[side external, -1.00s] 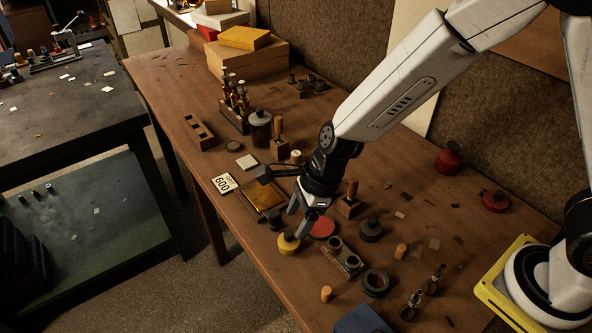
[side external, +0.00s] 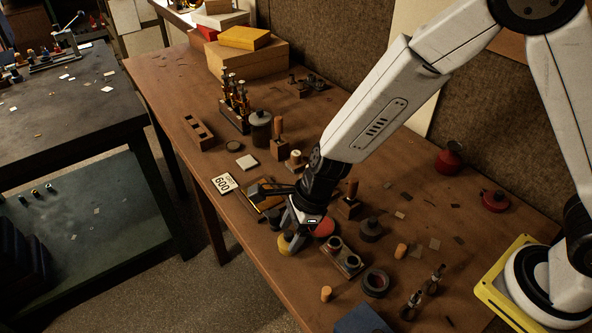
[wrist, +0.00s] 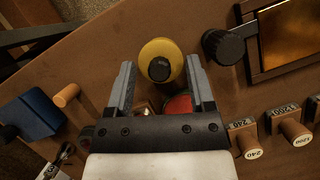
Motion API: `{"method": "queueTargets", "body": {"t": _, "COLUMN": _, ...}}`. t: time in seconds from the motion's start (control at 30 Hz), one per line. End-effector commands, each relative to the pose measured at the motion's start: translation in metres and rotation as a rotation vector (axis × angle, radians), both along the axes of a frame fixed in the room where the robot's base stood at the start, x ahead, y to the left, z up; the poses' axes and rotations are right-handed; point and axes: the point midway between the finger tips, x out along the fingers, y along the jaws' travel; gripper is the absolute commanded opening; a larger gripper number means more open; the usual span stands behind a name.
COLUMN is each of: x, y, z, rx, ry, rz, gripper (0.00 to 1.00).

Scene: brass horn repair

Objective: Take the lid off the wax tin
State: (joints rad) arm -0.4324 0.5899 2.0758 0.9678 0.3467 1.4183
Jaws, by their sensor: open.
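A round yellow tin with a dark knob on its lid stands on the brown bench, and I take it to be the wax tin (side external: 284,248). In the wrist view, the tin (wrist: 152,50) shows from above with its lid on, near the fingertips. My gripper (wrist: 160,66) is open and empty, pointing down, with one finger toward each side of the tin. In the side view, my gripper (side external: 290,240) overlaps the tin and partly hides it. I cannot tell whether the fingers touch it.
A red disc (side external: 323,228) lies close beside the gripper. A dark-knobbed piece (wrist: 224,46) and a framed amber plate (wrist: 292,38) are right of the tin in the wrist view. A block with two dark rings (side external: 343,258) stands nearby. The bench's front edge is close.

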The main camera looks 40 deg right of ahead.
Motion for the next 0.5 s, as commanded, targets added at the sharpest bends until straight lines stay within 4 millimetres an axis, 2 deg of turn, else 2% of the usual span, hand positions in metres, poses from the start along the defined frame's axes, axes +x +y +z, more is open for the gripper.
{"method": "queueTargets", "body": {"t": 0.03, "x": 0.0000, "y": 0.0000, "z": 0.0001, "rx": 0.000, "ry": 0.000, "rz": 0.000, "gripper": 0.69}}
{"method": "queueTargets", "body": {"t": 0.07, "x": 0.0000, "y": 0.0000, "z": 0.0001, "rx": 0.000, "ry": 0.000, "rz": 0.000, "gripper": 0.63}}
{"method": "queueTargets", "body": {"t": 0.2, "x": 0.0000, "y": -0.0001, "z": 0.0002, "rx": 0.000, "ry": 0.000, "rz": 0.000, "gripper": 0.18}}
{"method": "queueTargets", "body": {"t": 0.27, "x": 0.0000, "y": -0.0001, "z": 0.0002, "rx": 0.000, "ry": 0.000, "rz": 0.000, "gripper": 0.00}}
{"method": "queueTargets", "body": {"t": 0.5, "x": 0.0001, "y": -0.0001, "z": 0.0002, "rx": 0.000, "ry": 0.000, "rz": 0.000, "gripper": 0.00}}
